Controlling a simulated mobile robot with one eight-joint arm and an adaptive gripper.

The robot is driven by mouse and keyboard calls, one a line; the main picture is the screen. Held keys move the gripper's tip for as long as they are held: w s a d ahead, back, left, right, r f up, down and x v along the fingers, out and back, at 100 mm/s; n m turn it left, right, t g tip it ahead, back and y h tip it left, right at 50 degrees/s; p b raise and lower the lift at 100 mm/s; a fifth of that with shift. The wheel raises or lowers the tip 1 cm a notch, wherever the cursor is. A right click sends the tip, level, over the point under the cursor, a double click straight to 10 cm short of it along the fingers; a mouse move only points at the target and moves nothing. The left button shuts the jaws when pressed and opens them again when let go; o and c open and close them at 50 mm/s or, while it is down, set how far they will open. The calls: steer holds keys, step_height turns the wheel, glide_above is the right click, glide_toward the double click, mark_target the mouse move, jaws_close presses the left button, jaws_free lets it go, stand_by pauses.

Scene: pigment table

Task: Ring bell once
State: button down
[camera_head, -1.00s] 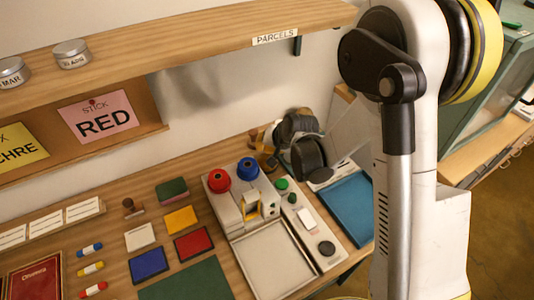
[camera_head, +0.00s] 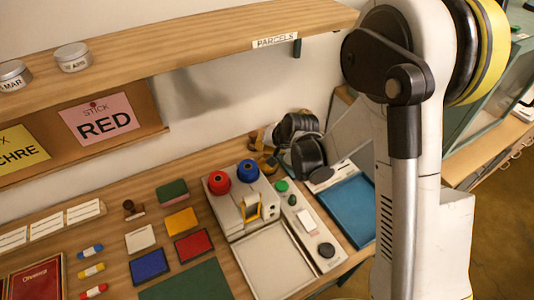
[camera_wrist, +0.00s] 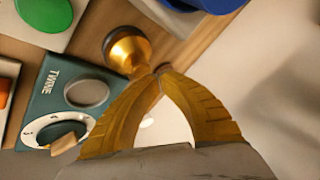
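A small brass-coloured flared piece with a dark round end (camera_wrist: 128,48) stands on the wood in the wrist view; it looks like the bell, though its full shape is not clear. My gripper (camera_wrist: 160,74) has two curved yellow fingers whose tips meet just beside this piece, with nothing visible between them. I cannot tell whether the tips touch the brass. In the head view my gripper (camera_head: 268,152) is small and partly hidden by my dark wrist parts, near the back of the table.
A teal box marked TWINE (camera_wrist: 78,92) with a dial sits close to the fingers. A green button (camera_wrist: 40,14) and a blue round part (camera_wrist: 208,3) are nearby. The white machine (camera_head: 242,207) and blue tray (camera_head: 352,210) stand in front. The PARCELS shelf (camera_head: 200,40) overhangs the back.

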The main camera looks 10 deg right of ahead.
steer(key=shift+r, duration=0.25)
steer(key=shift+r+p, duration=1.65)
steer(key=shift+r, duration=0.85)
